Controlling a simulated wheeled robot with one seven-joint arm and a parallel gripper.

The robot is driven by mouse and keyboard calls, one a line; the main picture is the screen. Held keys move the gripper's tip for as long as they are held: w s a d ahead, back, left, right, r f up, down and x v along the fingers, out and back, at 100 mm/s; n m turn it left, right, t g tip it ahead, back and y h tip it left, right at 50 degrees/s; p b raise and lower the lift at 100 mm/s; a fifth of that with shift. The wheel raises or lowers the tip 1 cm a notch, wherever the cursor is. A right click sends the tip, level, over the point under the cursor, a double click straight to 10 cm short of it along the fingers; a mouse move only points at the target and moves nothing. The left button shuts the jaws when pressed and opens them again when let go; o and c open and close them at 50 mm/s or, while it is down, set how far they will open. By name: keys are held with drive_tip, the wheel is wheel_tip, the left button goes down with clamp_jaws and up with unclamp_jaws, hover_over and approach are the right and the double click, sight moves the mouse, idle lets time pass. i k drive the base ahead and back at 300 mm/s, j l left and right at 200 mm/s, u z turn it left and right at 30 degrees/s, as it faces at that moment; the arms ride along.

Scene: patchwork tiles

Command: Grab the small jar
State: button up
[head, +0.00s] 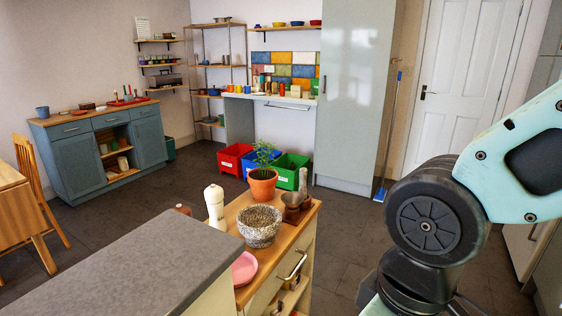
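I cannot tell for certain which thing is the small jar. On the wooden-topped unit (300,228) in front of me stand a small brown pot (292,206) and a slim grey-topped item (303,182) beside it, at the right end. Several small containers (296,91) stand on the far counter below the coloured tiles, too small to make out. My gripper is out of view; only my arm's links show at the right.
The unit also holds a potted plant (263,184), a speckled stone bowl (259,226), a white mill (215,206) and a pink plate (243,268). A grey countertop (150,265) fills the near left. Coloured crates (291,171) stand behind. Floor is clear right of the unit.

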sight(311, 92)
drive_tip(key=i+l+z, duration=0.55)
drive_tip(key=i+z, duration=0.15)
drive_tip(key=i, duration=0.2)
drive_tip(key=i+l+z, duration=0.1)
drive_tip(key=i+z, duration=0.25)
drive_tip(key=i, duration=0.15)
drive_tip(key=i+u, duration=0.25)
drive_tip(key=i, duration=0.4)
drive_tip(key=i+u, duration=0.2)
drive_tip(key=i, duration=0.45)
drive_tip(key=i+l+u, duration=0.25)
drive_tip(key=i, duration=0.35)
drive_tip(key=i+j+u, duration=0.2)
drive_tip(key=i+u, duration=0.3)
drive_tip(key=i, duration=0.15)
drive_tip(key=i+u, duration=0.45)
drive_tip(key=i, duration=0.15)
drive_tip(key=i+l+u, duration=0.35)
drive_tip(key=i+u, duration=0.15)
drive_tip(key=i+j+z, duration=0.1)
drive_tip(key=i, duration=0.55)
drive_tip(key=i+j, duration=0.15)
drive_tip(key=i, duration=0.45)
drive_tip(key=i+j+z, duration=0.1)
drive_tip(key=i+z, duration=0.15)
drive_tip(key=i+j+z, duration=0.25)
drive_tip(key=i, duration=0.15)
drive_tip(key=i+l, duration=0.05)
drive_tip(key=l, duration=0.05)
